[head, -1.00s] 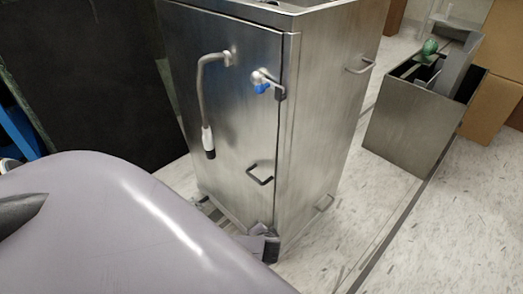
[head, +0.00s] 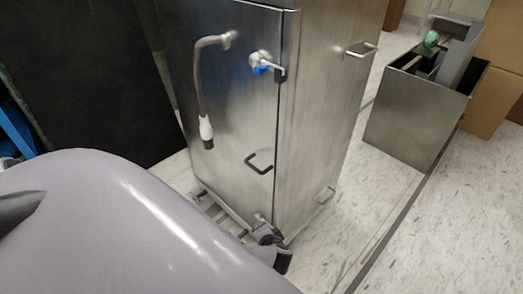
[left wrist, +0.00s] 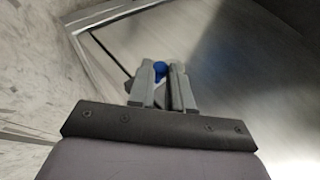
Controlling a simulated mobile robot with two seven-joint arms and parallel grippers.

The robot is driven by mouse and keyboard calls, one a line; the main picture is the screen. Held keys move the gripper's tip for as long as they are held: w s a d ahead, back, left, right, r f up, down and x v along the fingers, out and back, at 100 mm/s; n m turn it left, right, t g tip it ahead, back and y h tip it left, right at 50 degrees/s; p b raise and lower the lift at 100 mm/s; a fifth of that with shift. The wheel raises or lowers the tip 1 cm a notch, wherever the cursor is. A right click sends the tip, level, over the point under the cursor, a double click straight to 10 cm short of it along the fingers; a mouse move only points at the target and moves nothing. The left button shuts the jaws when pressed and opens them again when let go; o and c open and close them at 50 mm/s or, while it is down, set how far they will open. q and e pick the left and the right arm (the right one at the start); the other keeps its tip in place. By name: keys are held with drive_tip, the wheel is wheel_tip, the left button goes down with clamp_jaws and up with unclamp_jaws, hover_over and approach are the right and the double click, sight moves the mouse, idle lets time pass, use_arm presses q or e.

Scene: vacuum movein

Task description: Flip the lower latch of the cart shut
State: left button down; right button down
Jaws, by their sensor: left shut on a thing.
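The cart (head: 238,110) is a tall steel cabinet with its door closed against the frame. Its upper latch (head: 266,66), with a blue part, sits near the door's top right edge. My left gripper (head: 264,229) is at the door's bottom right corner. In the left wrist view the grey fingers (left wrist: 164,76) are shut around the latch's blue part. My right gripper is in neither view.
A bent hose-like handle (head: 202,95) and a dark pull handle (head: 259,163) stick out from the door. An open metal bin (head: 410,120) stands at right, with cardboard boxes (head: 500,75) behind it. The floor between cart and bin is free.

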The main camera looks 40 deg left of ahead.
use_arm(q)
drive_tip(key=c, duration=1)
unclamp_jaws()
drive_tip(key=shift+c, duration=0.2)
wheel_tip(320, 180, up, 20)
drive_tip(key=p, duration=1.2)
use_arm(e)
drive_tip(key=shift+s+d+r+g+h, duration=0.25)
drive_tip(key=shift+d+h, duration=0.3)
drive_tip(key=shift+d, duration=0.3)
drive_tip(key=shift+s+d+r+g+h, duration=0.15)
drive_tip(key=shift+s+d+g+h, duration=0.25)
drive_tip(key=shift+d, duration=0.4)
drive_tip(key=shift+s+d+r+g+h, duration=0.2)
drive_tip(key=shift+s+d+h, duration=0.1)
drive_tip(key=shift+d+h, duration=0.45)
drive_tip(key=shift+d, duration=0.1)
